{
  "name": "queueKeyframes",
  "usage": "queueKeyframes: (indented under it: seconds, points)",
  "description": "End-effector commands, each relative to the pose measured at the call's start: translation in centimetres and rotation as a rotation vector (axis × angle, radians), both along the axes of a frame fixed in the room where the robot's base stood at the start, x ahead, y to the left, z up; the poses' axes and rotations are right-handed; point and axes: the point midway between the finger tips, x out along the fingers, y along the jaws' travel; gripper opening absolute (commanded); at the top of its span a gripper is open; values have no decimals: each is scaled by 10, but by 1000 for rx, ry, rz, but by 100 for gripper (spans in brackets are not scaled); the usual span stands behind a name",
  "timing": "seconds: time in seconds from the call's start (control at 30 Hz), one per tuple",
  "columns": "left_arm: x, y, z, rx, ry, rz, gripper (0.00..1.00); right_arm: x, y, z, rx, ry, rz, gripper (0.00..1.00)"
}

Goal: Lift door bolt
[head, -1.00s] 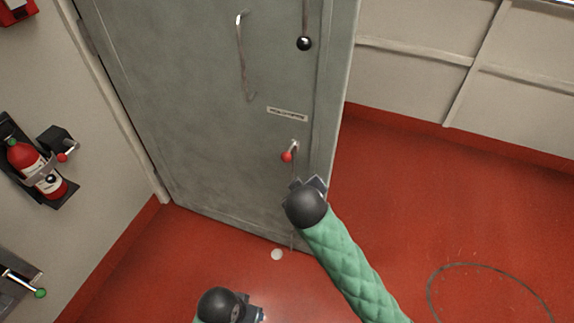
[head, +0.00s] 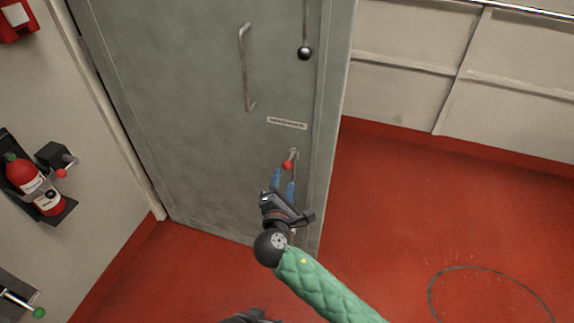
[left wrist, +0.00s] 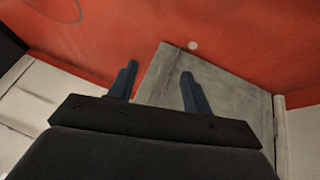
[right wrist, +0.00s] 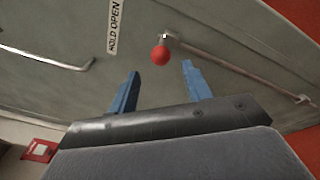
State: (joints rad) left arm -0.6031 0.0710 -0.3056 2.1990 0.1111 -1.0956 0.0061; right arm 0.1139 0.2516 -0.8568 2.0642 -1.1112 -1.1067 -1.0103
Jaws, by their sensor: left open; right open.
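The door bolt is a thin metal rod low on the grey door (head: 190,130), near its right edge, with a red ball knob (head: 288,165) at its upper end. In the right wrist view the red knob (right wrist: 159,55) and the rod (right wrist: 240,70) show beyond the fingers. My right gripper (head: 283,182) is open, its blue fingertips just below the knob in the head view. The knob lies ahead of the gap between the fingers, and nothing is held. My left gripper (left wrist: 157,85) is open and empty; only a dark part of it shows at the head view's bottom edge.
A handle (head: 244,70), a black ball knob (head: 305,53) and a label reading HOLD OPEN (right wrist: 115,27) are on the door. A fire extinguisher (head: 35,185) and a green-knobbed lever (head: 38,312) are at left. The red floor (head: 420,210) at right is clear.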

Motion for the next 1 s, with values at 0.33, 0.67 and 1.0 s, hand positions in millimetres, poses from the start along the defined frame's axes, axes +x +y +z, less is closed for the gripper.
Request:
queueKeyframes:
  seconds: [0.33,0.67,1.0]
  points:
    - [-3,2,27,5,20,-9,50,47,-6,2,1,-1,0,49]
    - [-6,4,40,9,35,-14,50,72,-9,0,3,0,-1,49]
    - [-7,4,40,10,38,-15,50,73,-9,0,3,1,-1,33]
